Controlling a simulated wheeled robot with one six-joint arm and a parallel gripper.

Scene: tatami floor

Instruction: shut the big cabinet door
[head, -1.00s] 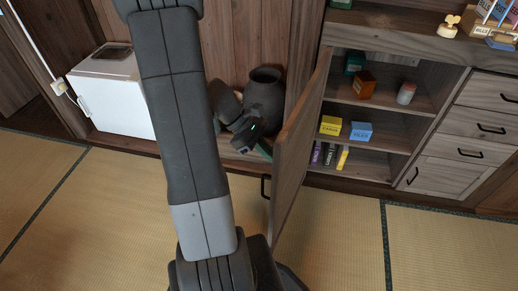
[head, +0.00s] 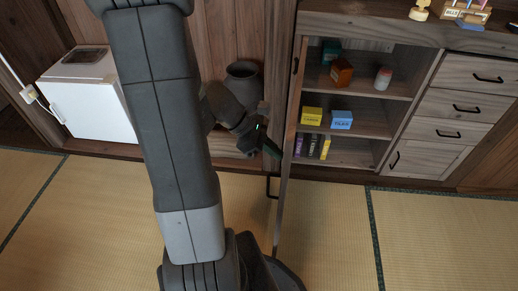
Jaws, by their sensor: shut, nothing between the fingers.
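The big cabinet door (head: 288,150) stands open, swung out toward me from the left side of the open cabinet (head: 365,158). I see it almost edge-on as a thin upright strip. Its black handle (head: 271,187) is on the left, outer face, near the lower front. My gripper (head: 272,150) is shut and empty. It is just left of the door, on the outer-face side, above the handle. I cannot tell whether it touches the door. My arm hides part of the floor and wall to the left.
The cabinet shelves hold a yellow box (head: 312,116), a blue box (head: 341,120), a white-capped jar (head: 383,78) and several books. A drawer unit (head: 455,105) stands to the right. A white box (head: 92,95) is at left. The tatami front right is clear.

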